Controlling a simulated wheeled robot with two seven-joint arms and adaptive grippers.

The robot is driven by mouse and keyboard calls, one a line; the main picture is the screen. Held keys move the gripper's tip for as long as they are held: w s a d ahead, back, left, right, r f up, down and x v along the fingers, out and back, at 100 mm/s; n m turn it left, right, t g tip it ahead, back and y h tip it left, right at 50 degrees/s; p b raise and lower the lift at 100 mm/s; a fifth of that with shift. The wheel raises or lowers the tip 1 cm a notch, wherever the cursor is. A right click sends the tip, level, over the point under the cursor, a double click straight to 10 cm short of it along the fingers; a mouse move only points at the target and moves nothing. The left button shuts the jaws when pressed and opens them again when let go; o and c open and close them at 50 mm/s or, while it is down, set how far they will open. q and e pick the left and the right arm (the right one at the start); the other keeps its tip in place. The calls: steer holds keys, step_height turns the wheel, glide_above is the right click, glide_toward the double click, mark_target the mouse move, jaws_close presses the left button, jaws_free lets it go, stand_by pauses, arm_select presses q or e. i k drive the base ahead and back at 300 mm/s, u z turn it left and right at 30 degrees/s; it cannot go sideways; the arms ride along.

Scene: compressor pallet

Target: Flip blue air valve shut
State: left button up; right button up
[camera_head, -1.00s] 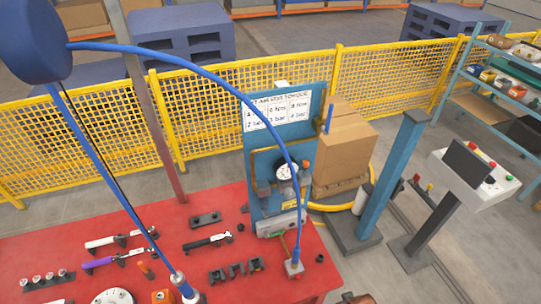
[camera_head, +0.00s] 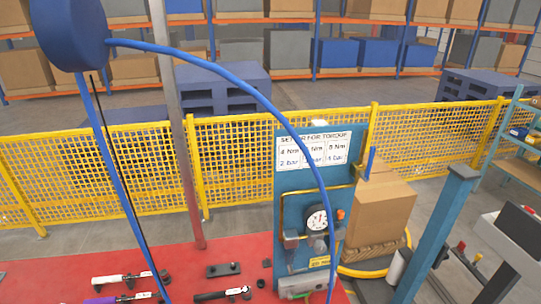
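A blue upright panel (camera_head: 287,223) stands at the back of the red table (camera_head: 222,259). A round gauge with a white dial (camera_head: 317,219) is mounted on it, with an orange knob (camera_head: 341,214) to the right of the gauge. A thin blue upright lever (camera_head: 371,161) shows at the panel's upper right edge, in front of the cardboard boxes; it looks like the blue valve's handle, standing vertical. Its base is hard to make out. A yellow pipe (camera_head: 310,191) runs across the panel towards it. Neither of my grippers is in view.
A blue hose (camera_head: 230,83) arcs from a blue reel (camera_head: 70,33) down across the panel. Cardboard boxes (camera_head: 385,210) stand close behind the panel's right side. A blue post (camera_head: 437,235) stands further right. Tools such as a black-handled wrench (camera_head: 222,294) lie on the table.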

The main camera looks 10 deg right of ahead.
mark_target(364, 177)
steer(key=k, duration=1.35)
steer(key=z, duration=0.75)
steer(key=i, duration=1.65)
steer(key=u, duration=0.85)
